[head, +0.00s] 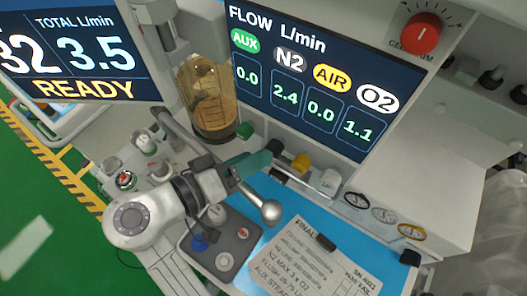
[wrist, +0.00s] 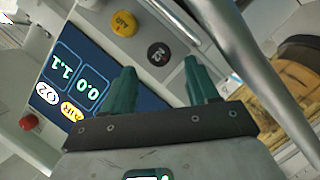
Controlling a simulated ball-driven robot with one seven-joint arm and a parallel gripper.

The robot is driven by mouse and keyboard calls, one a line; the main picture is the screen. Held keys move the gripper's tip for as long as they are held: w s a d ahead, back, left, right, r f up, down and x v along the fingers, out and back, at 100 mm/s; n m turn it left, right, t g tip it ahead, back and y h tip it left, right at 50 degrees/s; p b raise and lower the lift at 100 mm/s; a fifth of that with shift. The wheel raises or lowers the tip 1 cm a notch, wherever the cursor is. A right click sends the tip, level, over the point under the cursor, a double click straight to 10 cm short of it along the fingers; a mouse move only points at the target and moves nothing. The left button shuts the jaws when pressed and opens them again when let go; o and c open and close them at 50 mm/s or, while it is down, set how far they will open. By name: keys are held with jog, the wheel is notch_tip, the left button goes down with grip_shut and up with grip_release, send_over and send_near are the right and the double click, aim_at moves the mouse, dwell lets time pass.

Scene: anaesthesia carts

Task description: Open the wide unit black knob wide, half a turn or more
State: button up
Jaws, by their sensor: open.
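The black knob (head: 278,147) sits below the flow screen, left of the yellow knob (head: 301,162) and the white knob (head: 330,181). In the wrist view the black knob (wrist: 158,53), marked N2, shows face-on between and just beyond my fingertips. The yellow knob (wrist: 123,23) is beside it. My gripper (head: 264,158) has teal fingers and reaches in from the left, close to the black knob. In the wrist view my gripper (wrist: 160,65) is open with nothing between its fingers. I cannot tell whether the fingertips flank the knob or stop short.
The flow screen (head: 315,80) reads N2 2.4, AIR 0.0, O2 1.1. A metal bar (wrist: 245,60) runs close to the right finger. An amber canister (head: 210,95) stands left of the screen. A blue work surface (head: 290,225) with a paper card (head: 310,262) lies below.

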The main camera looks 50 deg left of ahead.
jog(key=v, duration=0.6)
jog(key=shift+b, duration=0.45)
